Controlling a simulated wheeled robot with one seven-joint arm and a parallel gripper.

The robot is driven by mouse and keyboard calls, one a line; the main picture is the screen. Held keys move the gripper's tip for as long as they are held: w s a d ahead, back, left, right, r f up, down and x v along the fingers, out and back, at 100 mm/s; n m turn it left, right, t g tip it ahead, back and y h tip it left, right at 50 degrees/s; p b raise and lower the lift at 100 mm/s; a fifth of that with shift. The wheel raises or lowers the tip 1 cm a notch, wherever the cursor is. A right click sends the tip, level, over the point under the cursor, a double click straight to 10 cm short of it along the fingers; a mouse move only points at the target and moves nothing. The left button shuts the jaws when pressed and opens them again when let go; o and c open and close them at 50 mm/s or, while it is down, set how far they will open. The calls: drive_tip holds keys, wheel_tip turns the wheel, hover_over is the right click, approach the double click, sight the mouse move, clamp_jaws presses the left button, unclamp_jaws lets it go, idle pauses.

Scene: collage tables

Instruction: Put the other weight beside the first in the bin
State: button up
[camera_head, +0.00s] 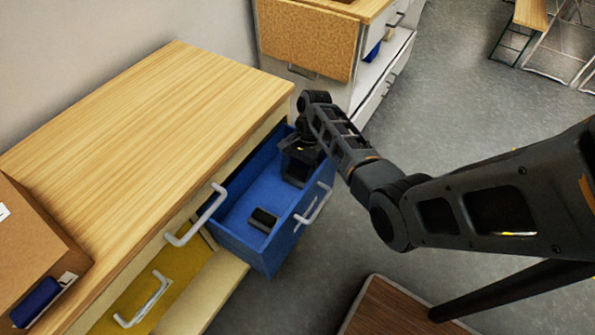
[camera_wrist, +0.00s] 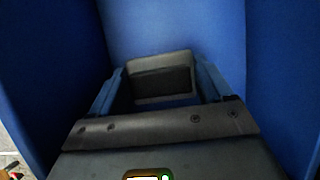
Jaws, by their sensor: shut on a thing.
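The blue bin (camera_head: 238,222) is a pulled-out drawer with a pale handle on its front. One dark weight (camera_head: 262,218) lies on its floor near the front left. My gripper (camera_head: 296,172) reaches into the right part of the bin, apart from that weight. In the wrist view my gripper (camera_wrist: 160,92) is shut on the other weight (camera_wrist: 162,82), a dark block with a grey rim, between its two fingers. Blue bin walls surround it there. I cannot tell whether the held weight touches the bin floor.
A wooden countertop (camera_head: 150,110) lies left of the bin, with a cardboard box (camera_head: 35,235) on it. A yellow drawer (camera_head: 150,290) is below left. Another cabinet (camera_head: 305,40) stands behind. A brown-topped piece (camera_head: 390,310) stands in front. Grey floor is open at right.

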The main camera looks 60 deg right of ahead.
drive_tip(key=o, duration=1.6)
drive_tip(key=v, duration=1.2)
drive_tip(key=shift+r, duration=0.1)
